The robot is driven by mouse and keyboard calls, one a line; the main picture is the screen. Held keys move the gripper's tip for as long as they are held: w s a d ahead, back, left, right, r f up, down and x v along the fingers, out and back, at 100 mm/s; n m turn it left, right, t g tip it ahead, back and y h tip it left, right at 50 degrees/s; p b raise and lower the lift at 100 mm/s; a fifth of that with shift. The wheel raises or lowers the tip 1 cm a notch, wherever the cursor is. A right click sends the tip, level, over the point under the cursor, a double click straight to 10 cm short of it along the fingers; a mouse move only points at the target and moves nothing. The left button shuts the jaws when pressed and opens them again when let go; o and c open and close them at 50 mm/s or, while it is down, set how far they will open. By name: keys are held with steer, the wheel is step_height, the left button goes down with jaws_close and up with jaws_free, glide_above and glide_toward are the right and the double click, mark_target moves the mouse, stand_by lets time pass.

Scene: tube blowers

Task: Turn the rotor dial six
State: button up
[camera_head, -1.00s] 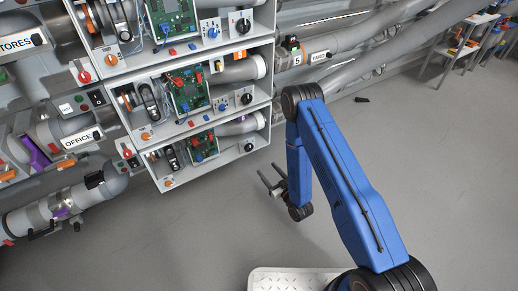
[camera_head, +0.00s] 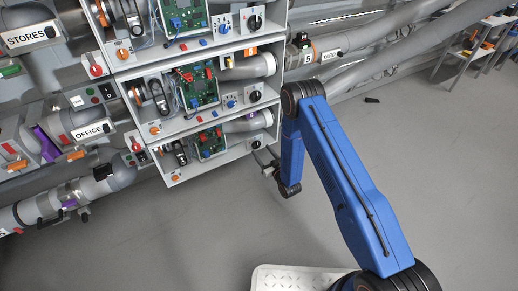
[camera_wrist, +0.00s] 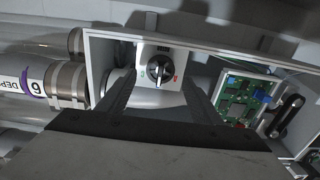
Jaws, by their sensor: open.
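A black rotary dial (camera_wrist: 159,70) sits on a white panel, with a green mark and a red mark beside it. In the head view, a black dial (camera_head: 256,144) at the right end of the lowest cabinet seems to be the same one. My gripper (camera_head: 266,160) is just below and right of that cabinet's corner. In the wrist view my gripper (camera_wrist: 160,88) is open, with one finger on either side of the dial's picture. No contact with the dial shows.
The lowest cabinet (camera_head: 215,167) also holds a green circuit board (camera_wrist: 243,98), which shows right of my fingers in the wrist view. Two similar cabinets are stacked above. Pipes labelled "OFFICE" (camera_head: 89,132) and "STORES" (camera_head: 27,38) run at left. The floor (camera_head: 190,230) below is clear.

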mark_target(258, 146)
steer(key=shift+x, duration=1.95)
steer(key=c, duration=1)
steer(key=shift+m, duration=0.4)
steer(key=m, duration=0.5)
steer(key=shift+d, duration=0.1)
steer(key=m, duration=0.6)
steer(key=shift+w+f, duration=0.1)
steer(key=shift+f, duration=0.05)
steer(key=shift+d, duration=0.1)
